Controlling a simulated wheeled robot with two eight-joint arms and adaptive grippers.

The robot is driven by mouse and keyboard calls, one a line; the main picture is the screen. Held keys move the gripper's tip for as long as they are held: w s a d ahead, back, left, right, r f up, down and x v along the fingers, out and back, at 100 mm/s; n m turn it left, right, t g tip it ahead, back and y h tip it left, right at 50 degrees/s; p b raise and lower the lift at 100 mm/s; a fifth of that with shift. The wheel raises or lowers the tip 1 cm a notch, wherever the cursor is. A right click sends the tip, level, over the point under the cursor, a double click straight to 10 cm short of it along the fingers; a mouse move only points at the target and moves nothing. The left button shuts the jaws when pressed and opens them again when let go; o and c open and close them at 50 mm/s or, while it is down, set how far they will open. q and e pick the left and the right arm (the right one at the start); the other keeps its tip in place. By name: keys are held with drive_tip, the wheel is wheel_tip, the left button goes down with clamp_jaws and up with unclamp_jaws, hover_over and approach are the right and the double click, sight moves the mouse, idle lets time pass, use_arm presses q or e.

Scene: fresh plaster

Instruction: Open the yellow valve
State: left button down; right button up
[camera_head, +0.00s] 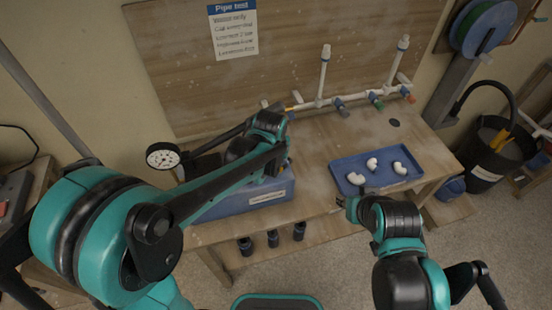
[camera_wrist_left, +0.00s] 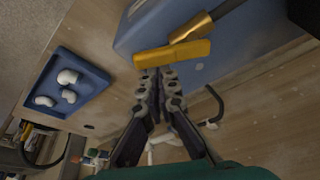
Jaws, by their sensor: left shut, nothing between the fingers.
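The yellow valve handle (camera_wrist_left: 172,53) shows in the left wrist view as a flat yellow bar. It sits beside a brass fitting (camera_wrist_left: 191,28) at the blue box (camera_wrist_left: 160,22). My left gripper (camera_wrist_left: 160,76) is shut and empty, its fingertips right at the handle's edge; I cannot tell whether they touch it. In the head view my left arm reaches over the blue box (camera_head: 250,200) and hides the handle and the left fingers. My right gripper (camera_head: 344,203) is at the table's front edge, below the blue tray; I cannot tell its opening.
A blue tray (camera_head: 344,182) with white fittings lies on the wooden table (camera_head: 320,150). White pipework (camera_head: 350,98) with colored valves runs along the back. A round gauge (camera_head: 163,155) stands left of the box. A black bucket (camera_head: 480,165) stands right of the table.

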use_arm(q)
drive_tip(key=shift+s+m+h, duration=0.3)
drive_tip(key=shift+s+m, duration=0.05)
drive_tip(key=shift+m, duration=0.35)
drive_tip(key=shift+s+m, duration=0.2)
drive_tip(key=shift+m, duration=0.4)
drive_tip(key=m, duration=0.1)
drive_tip(key=s+m+h, duration=0.1)
drive_tip(key=m, duration=0.1)
drive_tip(key=shift+s+a+g, duration=0.15)
drive_tip(key=shift+s+g, duration=0.1)
drive_tip(key=shift+g, duration=0.15)
drive_tip(key=m, duration=0.2)
drive_tip(key=s+a+m+g, duration=0.1)
drive_tip(key=m, duration=0.1)
drive_tip(key=s+m+h, duration=0.1)
drive_tip(key=m, duration=0.1)
drive_tip(key=shift+a+g, duration=0.15)
drive_tip(key=shift+g, duration=0.15)
drive_tip(key=shift+s+a, duration=0.1)
drive_tip(key=shift+a, duration=0.1)
drive_tip(key=shift+r, duration=0.15)
use_arm(e)
drive_tip(key=shift+r, duration=0.15)
